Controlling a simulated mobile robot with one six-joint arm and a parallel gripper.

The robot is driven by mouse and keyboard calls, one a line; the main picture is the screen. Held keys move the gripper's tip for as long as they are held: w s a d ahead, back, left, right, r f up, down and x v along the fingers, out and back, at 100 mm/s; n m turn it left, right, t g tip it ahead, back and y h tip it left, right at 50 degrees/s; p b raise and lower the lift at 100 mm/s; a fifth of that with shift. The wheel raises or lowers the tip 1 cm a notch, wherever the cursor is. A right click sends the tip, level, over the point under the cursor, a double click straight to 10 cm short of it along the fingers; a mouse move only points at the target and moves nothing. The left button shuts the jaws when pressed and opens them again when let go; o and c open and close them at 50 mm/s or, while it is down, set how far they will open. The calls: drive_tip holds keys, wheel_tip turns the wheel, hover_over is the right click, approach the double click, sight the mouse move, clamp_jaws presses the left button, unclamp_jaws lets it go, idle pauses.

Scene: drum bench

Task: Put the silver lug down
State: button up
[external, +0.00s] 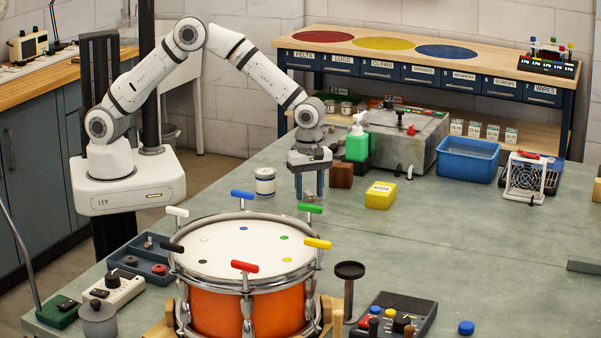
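My gripper (309,192) points straight down over the bench, just behind the drum's back right rim. Its two fingers show apart, with a gap between them. A small silver piece, which looks like the silver lug (309,197), shows low between the fingertips, close to the bench top. It is too small to tell whether the fingers touch it or whether it rests on the bench. The orange drum (215,308) stands in front, with several coloured T-handled keys around its rim and coloured dots on its white head.
A white jar (265,181) stands left of my gripper. A brown block (341,175), green bottle (357,143) and yellow box (380,195) stand to its right. A grey metal tank (405,140) and blue bin (468,160) are behind. The bench's right middle is clear.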

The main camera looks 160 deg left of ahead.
sight(307, 193)
wheel_tip(307, 193, up, 12)
drive_tip(key=shift+r+b, duration=0.2)
drive_tip(key=shift+b, duration=0.25)
drive_tip(key=w+d+r+m, duration=0.1)
drive_tip(key=d+r+m, duration=0.3)
drive_tip(key=d, duration=0.5)
drive_tip(key=w+d+r+m+t, duration=0.1)
drive_tip(key=w+d+m, duration=0.1)
drive_tip(key=d+m, duration=0.65)
drive_tip(key=w+d+r+m, duration=0.1)
drive_tip(key=d+r+m, duration=0.25)
drive_tip(key=d, duration=0.75)
drive_tip(key=s+d+f+m, duration=0.1)
drive_tip(key=s+d+m, duration=0.6)
drive_tip(key=d+m, duration=0.3)
drive_tip(key=s+d+f+m+t, duration=0.1)
drive_tip(key=s+d+f+m, duration=0.1)
drive_tip(key=s+d+m, duration=0.5)
drive_tip(key=d+m, duration=0.3)
drive_tip(key=d, duration=0.1)
drive_tip(key=shift+s+d+t, duration=0.2)
drive_tip(key=shift+d+t, duration=0.05)
drive_tip(key=shift+t, duration=0.05)
